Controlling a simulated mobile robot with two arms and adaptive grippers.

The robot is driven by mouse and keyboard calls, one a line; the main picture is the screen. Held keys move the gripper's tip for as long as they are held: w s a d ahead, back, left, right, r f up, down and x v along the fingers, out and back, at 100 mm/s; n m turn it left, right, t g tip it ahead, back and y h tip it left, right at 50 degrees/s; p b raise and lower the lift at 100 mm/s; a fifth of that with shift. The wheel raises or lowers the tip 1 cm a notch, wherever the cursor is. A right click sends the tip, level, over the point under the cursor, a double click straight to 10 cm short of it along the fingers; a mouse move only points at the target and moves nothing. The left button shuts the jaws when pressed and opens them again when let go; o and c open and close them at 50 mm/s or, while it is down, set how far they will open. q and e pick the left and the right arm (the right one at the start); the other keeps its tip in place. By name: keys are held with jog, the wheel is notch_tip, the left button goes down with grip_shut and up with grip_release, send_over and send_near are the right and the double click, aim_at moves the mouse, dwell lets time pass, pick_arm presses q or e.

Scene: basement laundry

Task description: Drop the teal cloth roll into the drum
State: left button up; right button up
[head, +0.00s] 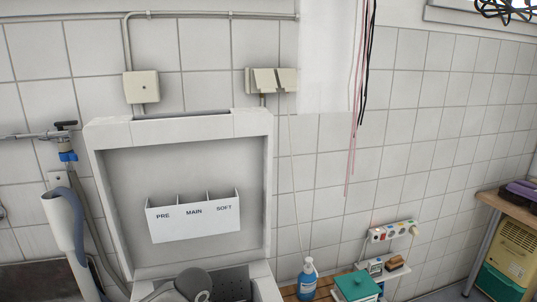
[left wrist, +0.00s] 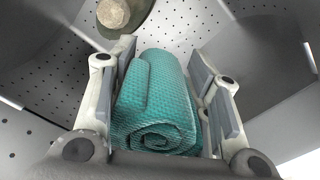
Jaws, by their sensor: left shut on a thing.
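The teal cloth roll (left wrist: 155,105) sits between the two fingers of my left gripper (left wrist: 162,75) in the left wrist view, its spiral end facing the camera. My left gripper is shut on it. Perforated grey metal of the drum (left wrist: 60,65) surrounds the roll and fingers. In the head view the perforated drum (head: 236,284) shows at the bottom, below the raised lid. My left arm reaches there from the left; the roll and fingertips are hidden in that view. My right gripper is in neither view.
The raised lid (head: 259,190) holds a dispenser (head: 193,223) marked PRE, MAIN, SOFT. A round beige and olive object (left wrist: 115,13) lies beyond the roll. A blue bottle (head: 307,282) and teal box (head: 357,287) stand right of the washer. Pink and black cords (head: 357,110) hang by the wall.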

pick_arm(q)
jog(key=shift+f, duration=0.55)
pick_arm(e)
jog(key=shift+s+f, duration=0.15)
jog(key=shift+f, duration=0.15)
pick_arm(q)
jog(key=o, duration=1.1)
jog(key=shift+r, duration=0.1)
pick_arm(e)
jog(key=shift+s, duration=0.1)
